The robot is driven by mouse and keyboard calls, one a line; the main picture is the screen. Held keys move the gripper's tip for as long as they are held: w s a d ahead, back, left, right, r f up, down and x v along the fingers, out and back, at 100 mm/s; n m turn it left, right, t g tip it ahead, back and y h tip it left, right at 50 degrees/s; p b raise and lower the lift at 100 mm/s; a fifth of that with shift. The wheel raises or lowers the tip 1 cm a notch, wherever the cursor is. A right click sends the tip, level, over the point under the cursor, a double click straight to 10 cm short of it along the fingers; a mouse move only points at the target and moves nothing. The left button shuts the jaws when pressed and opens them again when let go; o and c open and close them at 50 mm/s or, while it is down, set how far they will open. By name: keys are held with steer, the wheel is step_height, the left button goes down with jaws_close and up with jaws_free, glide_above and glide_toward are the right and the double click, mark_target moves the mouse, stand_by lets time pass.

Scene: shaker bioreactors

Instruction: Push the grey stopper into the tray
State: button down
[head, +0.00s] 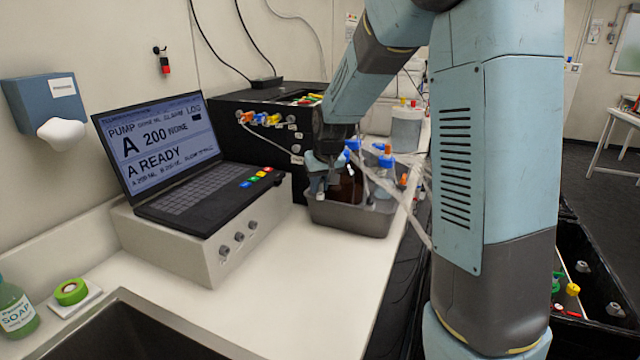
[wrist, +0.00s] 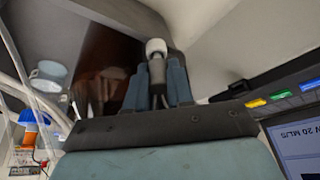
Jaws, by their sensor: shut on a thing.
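The grey tray (head: 350,220) stands on the white counter, right of the laptop; its wall also shows in the wrist view (wrist: 175,28). My gripper (head: 316,182) is at the tray's near left side, low by the rim. In the wrist view, my gripper's blue fingers (wrist: 160,88) are shut on a small dark grey piece with a white rounded end, which looks like the grey stopper (wrist: 157,68). Its white end points toward the tray wall. I cannot tell whether it touches the tray. In the head view the stopper is hard to make out.
A brown bottle (head: 348,187) stands in the tray, with blue-capped parts and clear tubes around it. A laptop (head: 165,160) on a white box with knobs is to the left. A black pump unit (head: 255,130) is behind.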

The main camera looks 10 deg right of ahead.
steer(key=shift+s+f, duration=0.25)
steer(key=shift+f, duration=0.2)
steer(key=shift+s+f, duration=0.2)
steer(key=shift+f, duration=0.25)
steer(key=shift+w+f, duration=0.15)
steer(key=shift+w, duration=0.1)
steer(key=c, duration=0.9)
jaws_free()
steer(key=shift+w+r, duration=0.15)
steer(key=shift+r, duration=0.05)
steer(key=shift+w+v, duration=0.1)
steer(key=shift+v, duration=3.35)
steer(key=shift+w+v, duration=0.15)
steer(key=shift+v, duration=3.25)
steer(key=shift+s+r, duration=0.1)
steer(key=shift+r, duration=0.05)
